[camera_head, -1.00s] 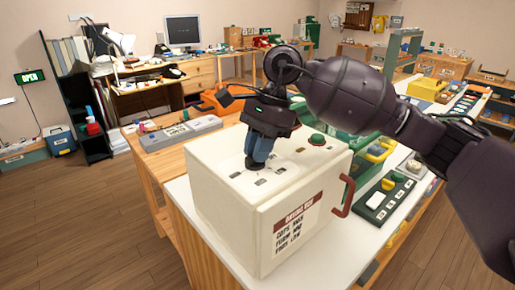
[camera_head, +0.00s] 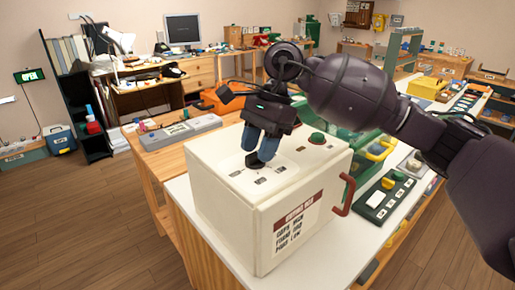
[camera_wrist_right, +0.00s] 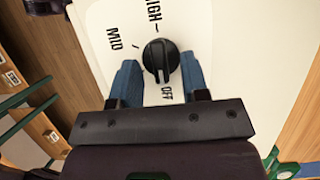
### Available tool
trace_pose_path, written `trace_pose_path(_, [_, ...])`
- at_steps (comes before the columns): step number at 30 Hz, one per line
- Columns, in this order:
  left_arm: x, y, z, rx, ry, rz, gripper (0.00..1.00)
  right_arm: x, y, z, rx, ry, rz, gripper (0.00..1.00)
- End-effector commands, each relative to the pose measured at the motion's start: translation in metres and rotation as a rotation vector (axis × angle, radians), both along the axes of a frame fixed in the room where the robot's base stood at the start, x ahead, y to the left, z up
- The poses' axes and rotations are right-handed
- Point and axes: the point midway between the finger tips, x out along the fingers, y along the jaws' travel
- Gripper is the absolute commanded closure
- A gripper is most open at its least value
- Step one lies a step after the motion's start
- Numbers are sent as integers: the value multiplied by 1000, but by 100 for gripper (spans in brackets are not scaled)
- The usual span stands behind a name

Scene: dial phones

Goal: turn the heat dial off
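The black heat dial (camera_wrist_right: 160,60) sits on a white plate marked HIGH, MID and OFF. My left gripper is not in view.
The box stands on a white-topped table and has a red handle (camera_head: 344,196) and a green button (camera_head: 317,138). A dark green panel with switches (camera_head: 384,200) lies to its right. A grey device (camera_head: 180,131) lies behind left.

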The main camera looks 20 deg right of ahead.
Motion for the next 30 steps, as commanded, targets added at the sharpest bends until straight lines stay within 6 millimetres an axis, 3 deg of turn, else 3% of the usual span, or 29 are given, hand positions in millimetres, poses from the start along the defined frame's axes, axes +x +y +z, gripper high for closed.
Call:
trace_pose_path(15, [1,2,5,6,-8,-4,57,12,-30,79,-1,0,0,58])
trace_pose_path(21, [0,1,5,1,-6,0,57,14,-35,91,0,3,2,58])
trace_pose_path(30, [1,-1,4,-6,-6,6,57,14,-36,92,0,3,2,58])
